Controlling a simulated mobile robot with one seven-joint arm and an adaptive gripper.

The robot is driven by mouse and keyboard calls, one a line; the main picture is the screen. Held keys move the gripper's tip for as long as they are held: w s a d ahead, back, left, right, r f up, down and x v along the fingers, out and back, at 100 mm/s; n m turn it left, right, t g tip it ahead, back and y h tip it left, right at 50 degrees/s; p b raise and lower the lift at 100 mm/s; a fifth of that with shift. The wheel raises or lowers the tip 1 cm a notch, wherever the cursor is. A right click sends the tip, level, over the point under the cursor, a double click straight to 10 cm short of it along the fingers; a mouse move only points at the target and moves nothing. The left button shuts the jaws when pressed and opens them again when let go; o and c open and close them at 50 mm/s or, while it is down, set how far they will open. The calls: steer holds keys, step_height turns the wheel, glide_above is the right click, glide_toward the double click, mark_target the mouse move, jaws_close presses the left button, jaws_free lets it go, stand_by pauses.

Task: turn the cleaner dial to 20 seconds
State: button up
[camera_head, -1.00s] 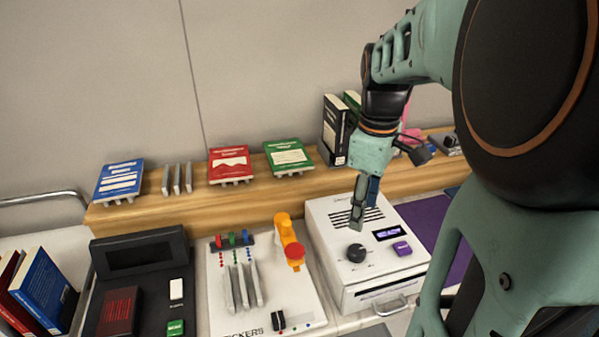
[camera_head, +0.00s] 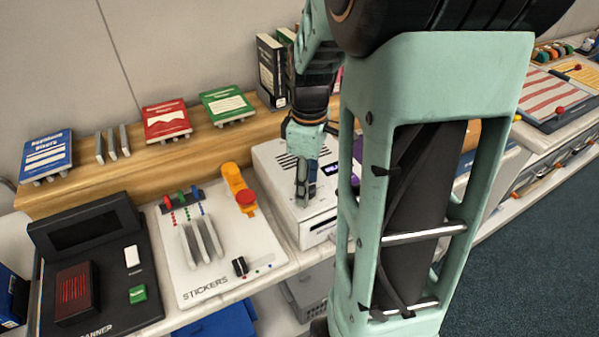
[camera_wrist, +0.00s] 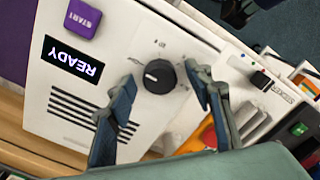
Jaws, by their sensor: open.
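The cleaner (camera_head: 268,160) is a white box with a black slotted vent on its top. In the wrist view the cleaner's white top (camera_wrist: 105,35) fills the left and middle. Its round black dial (camera_wrist: 157,77) has a white pointer mark and lies between my gripper's fingers. A purple START button (camera_wrist: 83,18) and a display (camera_wrist: 73,58) reading READY are beside it. My gripper (camera_wrist: 165,88) is open, one finger on each side of the dial; I cannot tell whether they touch it. In the head view my gripper (camera_head: 305,198) points down over the cleaner and hides the dial.
The white stickers panel (camera_head: 215,270) with an orange lever (camera_head: 236,182) stands left of the cleaner. A black scanner (camera_head: 95,270) is farther left. A wooden shelf (camera_head: 85,180) with books runs behind. My arm blocks much of the right side.

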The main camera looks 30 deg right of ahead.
steer(key=shift+c, duration=0.6)
steer(key=c, duration=1)
steer(key=shift+c, duration=0.2)
